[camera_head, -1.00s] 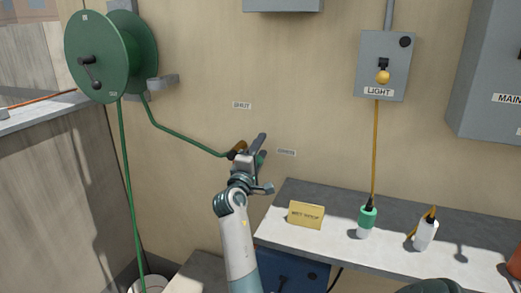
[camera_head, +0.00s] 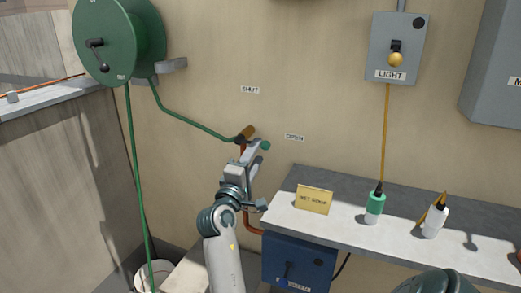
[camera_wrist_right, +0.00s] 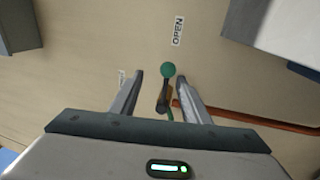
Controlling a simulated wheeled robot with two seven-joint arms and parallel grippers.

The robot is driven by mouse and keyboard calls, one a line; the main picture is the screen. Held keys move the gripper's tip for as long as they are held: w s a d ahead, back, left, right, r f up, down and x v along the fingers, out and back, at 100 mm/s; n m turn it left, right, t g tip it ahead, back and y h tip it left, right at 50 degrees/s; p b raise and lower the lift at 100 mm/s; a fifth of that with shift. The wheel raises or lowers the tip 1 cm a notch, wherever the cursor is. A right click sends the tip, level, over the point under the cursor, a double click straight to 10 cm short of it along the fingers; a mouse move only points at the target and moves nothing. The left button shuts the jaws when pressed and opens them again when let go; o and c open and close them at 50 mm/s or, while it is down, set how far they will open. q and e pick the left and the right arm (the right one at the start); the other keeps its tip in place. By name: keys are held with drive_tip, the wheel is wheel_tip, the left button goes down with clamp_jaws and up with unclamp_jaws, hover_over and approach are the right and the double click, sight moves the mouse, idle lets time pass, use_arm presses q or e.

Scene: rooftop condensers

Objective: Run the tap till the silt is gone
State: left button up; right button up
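The tap (camera_head: 246,132) is on the wall, with a brass-coloured body and a copper pipe (camera_head: 254,229) below. Its lever ends in a green knob (camera_head: 266,145) and points toward the OPEN label (camera_head: 294,137), away from the SHUT label (camera_head: 250,89). My right gripper (camera_head: 252,158) is just below the tap. In the right wrist view its fingers (camera_wrist_right: 160,80) are open, with the green knob (camera_wrist_right: 168,69) showing between and beyond them; they do not grip it. A green hose (camera_head: 190,122) joins the tap to a reel (camera_head: 105,40). I cannot see any water or silt. My left gripper is not in view.
A white bucket (camera_head: 143,281) stands low at left, by the hanging hose. A shelf (camera_head: 340,215) at right holds a yellow sign (camera_head: 314,199), a green-topped bottle (camera_head: 375,206) and a white bottle (camera_head: 434,220). A light switch box (camera_head: 396,45) is on the wall above.

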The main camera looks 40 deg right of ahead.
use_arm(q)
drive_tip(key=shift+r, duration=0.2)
use_arm(e)
drive_tip(key=shift+s+a+f, duration=0.1)
drive_tip(key=shift+s+a, duration=0.1)
drive_tip(key=shift+a, duration=0.15)
